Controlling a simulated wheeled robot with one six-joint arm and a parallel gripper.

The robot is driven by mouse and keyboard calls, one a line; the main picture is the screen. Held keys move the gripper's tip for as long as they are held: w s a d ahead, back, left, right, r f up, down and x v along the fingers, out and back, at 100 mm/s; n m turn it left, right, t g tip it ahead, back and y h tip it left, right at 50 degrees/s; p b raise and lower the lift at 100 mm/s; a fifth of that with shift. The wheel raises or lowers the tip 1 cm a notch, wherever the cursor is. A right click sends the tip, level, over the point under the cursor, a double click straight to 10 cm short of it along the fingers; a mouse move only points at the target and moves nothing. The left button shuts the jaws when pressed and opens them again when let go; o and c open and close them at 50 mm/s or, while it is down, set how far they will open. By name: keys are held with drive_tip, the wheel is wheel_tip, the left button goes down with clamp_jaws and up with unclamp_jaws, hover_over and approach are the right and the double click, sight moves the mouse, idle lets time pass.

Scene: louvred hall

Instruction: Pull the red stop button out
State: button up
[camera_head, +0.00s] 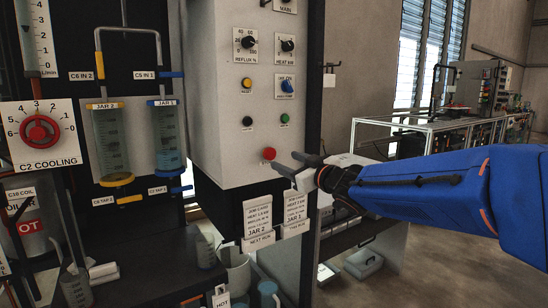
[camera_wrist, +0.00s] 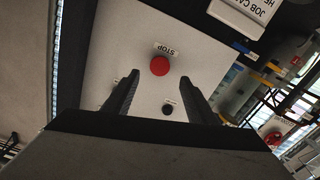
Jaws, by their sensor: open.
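The red stop button (camera_head: 269,153) sits low on the light grey control panel (camera_head: 215,130). In the wrist view the button (camera_wrist: 160,66) is a round red cap beside a STOP label (camera_wrist: 165,48). My gripper (camera_head: 285,163) is just right of the button in the head view, its fingers reaching toward the panel. In the wrist view my gripper (camera_wrist: 158,88) is open, with its two dark fingers apart and the button a little beyond the gap between their tips. The fingers look empty. I cannot tell the exact distance to the button.
Above the button are a black button (camera_head: 247,121), a green button (camera_head: 285,118), a yellow button (camera_head: 246,85) and knobs. Paper tags (camera_head: 257,222) hang below the panel. Glass jars (camera_head: 110,140) stand left. A bench with equipment (camera_head: 440,125) is behind my arm.

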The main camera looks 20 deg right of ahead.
sight(271, 155)
drive_tip(key=x, duration=0.8)
drive_tip(key=shift+w, duration=0.1)
